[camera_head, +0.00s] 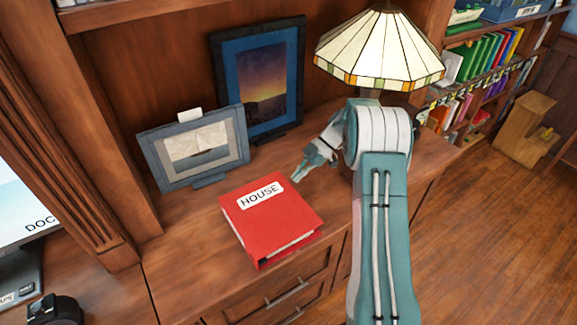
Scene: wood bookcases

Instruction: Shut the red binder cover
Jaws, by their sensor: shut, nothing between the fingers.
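The red binder (275,222) lies flat on the wooden desk top near its front edge. Its cover faces up, with a white label reading "HOUSE", and looks closed or nearly so; white pages show along its front edge. My gripper (299,177) is shut and empty, just beyond the binder's upper right corner. I cannot tell whether it touches the cover. My arm comes in from the lower right and bends left to the gripper.
A framed sailboat picture (199,148) and a blue-framed sunset picture (262,85) stand behind the binder. A stained-glass lamp (380,48) stands behind my arm. Bare desk lies left of the binder.

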